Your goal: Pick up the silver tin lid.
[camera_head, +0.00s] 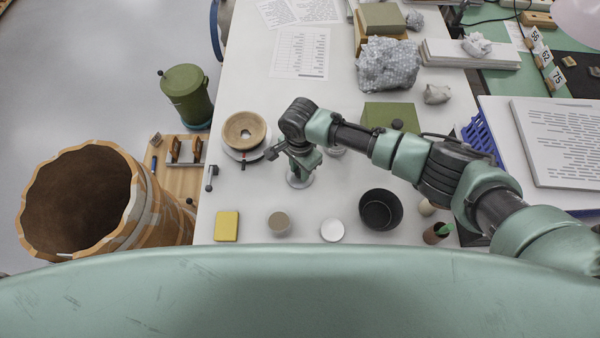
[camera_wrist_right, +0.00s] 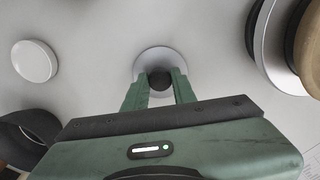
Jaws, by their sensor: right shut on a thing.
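The silver tin lid (camera_wrist_right: 160,55) is a round, shiny disc with a dark knob, centred ahead of my right gripper (camera_wrist_right: 160,84) in the right wrist view. The gripper's two green fingers are shut on the knob from both sides. In the head view the lid (camera_head: 300,181) shows as a pale disc below my right gripper (camera_head: 302,168), which hides part of it. I cannot tell whether the lid touches the table or hangs just above it. My left gripper is not in view.
A ring-shaped tan vessel on a turntable (camera_head: 244,132) stands left of the gripper. A white disc (camera_head: 332,230), a beige cup (camera_head: 279,223), a yellow block (camera_head: 227,226) and a dark bowl (camera_head: 380,210) line the near side. White table around the lid is clear.

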